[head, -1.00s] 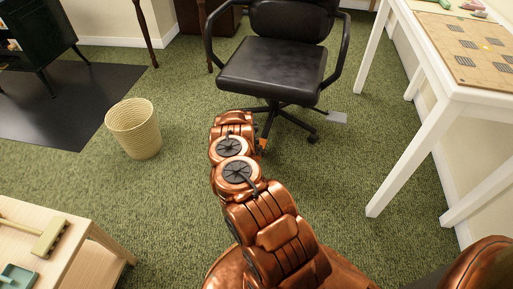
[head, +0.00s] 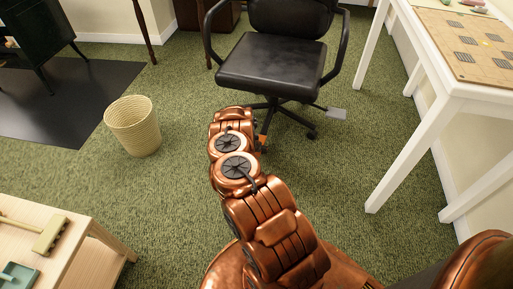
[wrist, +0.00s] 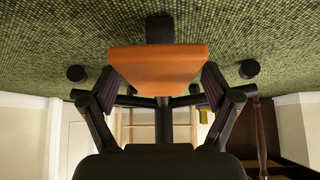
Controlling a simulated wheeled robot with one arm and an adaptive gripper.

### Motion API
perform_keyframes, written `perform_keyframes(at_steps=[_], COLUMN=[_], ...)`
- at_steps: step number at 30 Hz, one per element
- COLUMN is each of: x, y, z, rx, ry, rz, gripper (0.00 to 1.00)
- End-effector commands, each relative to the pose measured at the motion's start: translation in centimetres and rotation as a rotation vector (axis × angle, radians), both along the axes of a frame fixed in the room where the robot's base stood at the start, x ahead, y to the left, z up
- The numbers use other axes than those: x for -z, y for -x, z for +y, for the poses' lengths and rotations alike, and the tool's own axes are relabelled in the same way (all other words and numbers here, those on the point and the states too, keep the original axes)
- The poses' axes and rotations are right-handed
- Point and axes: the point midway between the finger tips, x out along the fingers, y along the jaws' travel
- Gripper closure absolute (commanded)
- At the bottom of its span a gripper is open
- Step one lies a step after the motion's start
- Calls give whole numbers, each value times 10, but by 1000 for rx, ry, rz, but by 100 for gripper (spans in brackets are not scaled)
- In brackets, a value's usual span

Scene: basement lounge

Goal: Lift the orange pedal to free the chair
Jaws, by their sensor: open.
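The black office chair (head: 275,65) stands on the green carpet ahead of me. The orange pedal (wrist: 157,66) is wide and close in the wrist view, in front of the chair's dark base. In the head view only a small bit of orange shows beside my arm, low at the chair base. My gripper (wrist: 160,82) is open, with one finger at each side of the pedal. I cannot tell whether the fingers touch it. A flat grey pedal (head: 336,113) sticks out at the right of the chair base. My arm hides part of the base in the head view.
A woven basket (head: 132,127) stands to the left. A white table (head: 455,95) is on the right, a light wood table (head: 75,250) at lower left. A dark stove (head: 38,45) stands on a black mat at upper left. Carpet is clear between basket and chair.

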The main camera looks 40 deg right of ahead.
Motion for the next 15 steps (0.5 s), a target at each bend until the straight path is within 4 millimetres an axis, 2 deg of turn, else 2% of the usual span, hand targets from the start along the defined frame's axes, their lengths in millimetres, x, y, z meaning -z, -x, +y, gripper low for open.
perform_keyframes(at_steps=[6, 15], x=[-5, -24], y=[1, 8], z=[3, 17], rx=[0, -1], ry=[-1, -3], rz=[0, 0], gripper=[12, 12])
